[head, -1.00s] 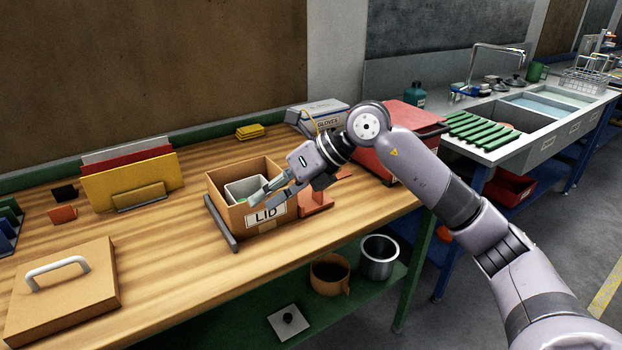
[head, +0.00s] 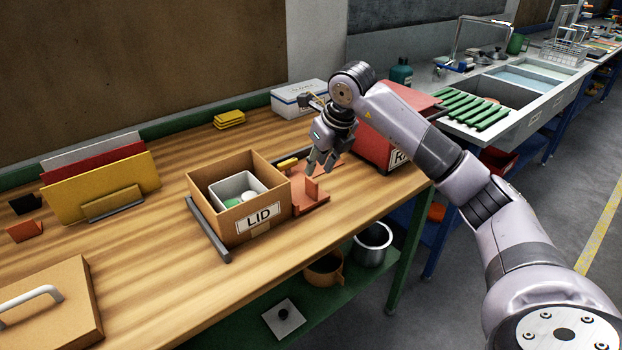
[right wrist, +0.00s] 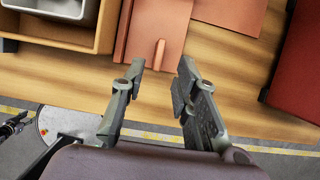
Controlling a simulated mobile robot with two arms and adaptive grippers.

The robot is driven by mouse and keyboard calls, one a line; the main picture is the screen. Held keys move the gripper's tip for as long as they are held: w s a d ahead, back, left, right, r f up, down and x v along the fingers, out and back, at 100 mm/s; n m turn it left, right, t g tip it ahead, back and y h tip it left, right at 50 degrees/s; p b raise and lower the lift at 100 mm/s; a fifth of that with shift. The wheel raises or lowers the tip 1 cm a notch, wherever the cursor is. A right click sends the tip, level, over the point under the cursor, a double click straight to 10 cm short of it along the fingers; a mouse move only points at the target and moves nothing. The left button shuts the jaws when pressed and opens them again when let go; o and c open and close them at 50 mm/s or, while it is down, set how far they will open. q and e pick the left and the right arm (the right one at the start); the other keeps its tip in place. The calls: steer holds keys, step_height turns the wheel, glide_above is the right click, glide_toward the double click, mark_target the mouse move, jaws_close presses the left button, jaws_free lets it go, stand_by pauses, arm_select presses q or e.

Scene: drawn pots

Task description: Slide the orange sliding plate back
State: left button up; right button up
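The orange sliding plate (head: 312,201) lies flat on the wooden bench, just right of the cardboard box marked LID (head: 258,218). A small upright tab stands on it. My right gripper (head: 320,172) hangs fingers-down just above and behind the tab.
A red box (head: 376,150) stands close right of my right gripper. A white glove box (head: 298,100) is behind it. The LID box holds a grey bin (head: 226,190). A dark bar (head: 208,228) lies along the box's left side.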

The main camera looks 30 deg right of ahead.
mark_target(312, 179)
steer(key=x, duration=0.6)
steer(key=shift+p, duration=0.3)
steer(key=shift+w+f, duration=0.2)
steer(key=shift+f, duration=0.3)
steer(key=c, duration=0.6)
arm_select(q)
steer(key=shift+w+r, duration=0.25)
steer(key=shift+w, duration=0.25)
steer(key=shift+w+r, duration=0.2)
steer(key=shift+w, duration=0.3)
arm_select(e)
jaws_close()
